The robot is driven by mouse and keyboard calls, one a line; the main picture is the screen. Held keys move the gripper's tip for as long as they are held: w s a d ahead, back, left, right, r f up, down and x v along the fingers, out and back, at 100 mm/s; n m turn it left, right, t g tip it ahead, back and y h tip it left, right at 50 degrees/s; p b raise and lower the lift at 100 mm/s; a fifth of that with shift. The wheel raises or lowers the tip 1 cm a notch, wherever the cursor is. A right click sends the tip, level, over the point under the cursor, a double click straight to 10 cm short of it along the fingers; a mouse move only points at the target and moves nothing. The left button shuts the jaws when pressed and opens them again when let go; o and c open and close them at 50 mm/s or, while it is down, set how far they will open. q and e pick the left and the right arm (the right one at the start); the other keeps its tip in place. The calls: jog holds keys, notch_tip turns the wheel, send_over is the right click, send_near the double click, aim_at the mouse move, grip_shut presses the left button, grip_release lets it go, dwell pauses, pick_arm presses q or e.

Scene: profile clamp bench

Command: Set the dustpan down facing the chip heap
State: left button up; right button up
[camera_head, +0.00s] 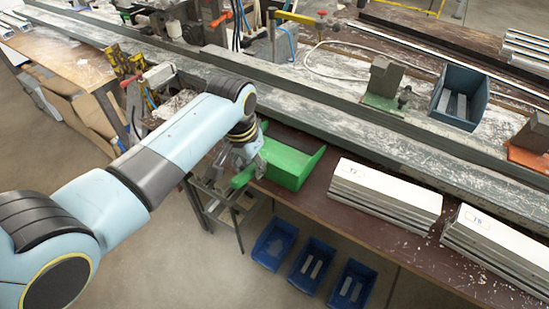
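The green dustpan (287,166) is at the bench's front edge, left of the white profile stacks. Its handle points left and its open side faces right. My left gripper (247,168) is at the handle, with its fingers around it, and appears shut on it. The gripper hides part of the handle. I cannot tell whether the pan touches the bench top. Pale chips (425,243) lie scattered around the profile stacks; no clear heap stands out. My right gripper is not in view.
Two stacks of white profiles (385,193) (495,246) lie on the brown bench top right of the dustpan. Blue bins (273,243) stand below the front edge. A long grey rail runs behind. A blue bin (459,97) and a green clamp block (384,84) stand farther back.

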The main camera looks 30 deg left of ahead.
pick_arm(q)
grip_shut()
jog(key=shift+r, duration=0.1)
